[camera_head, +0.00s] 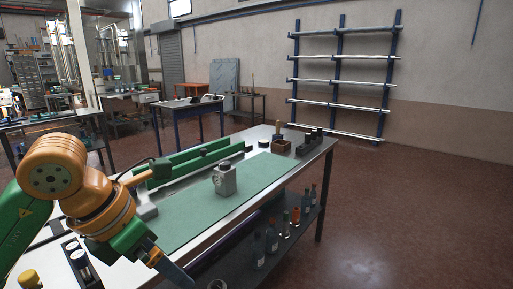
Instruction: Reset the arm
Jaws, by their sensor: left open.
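My left arm comes in from the left, green and orange. Its gripper (165,262) is at the bottom, over the near front edge of the workbench (318,152), pointing down and right. Its jaws are open and no object shows between them. The fingertips are seen at a slant and partly cut from clear view. My right gripper is not in the picture.
A small grey block-like device (224,181) stands on the green mat (190,220). A long green rail (190,160) lies behind it. Bottles (272,238) stand on the lower shelf. Open floor lies right.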

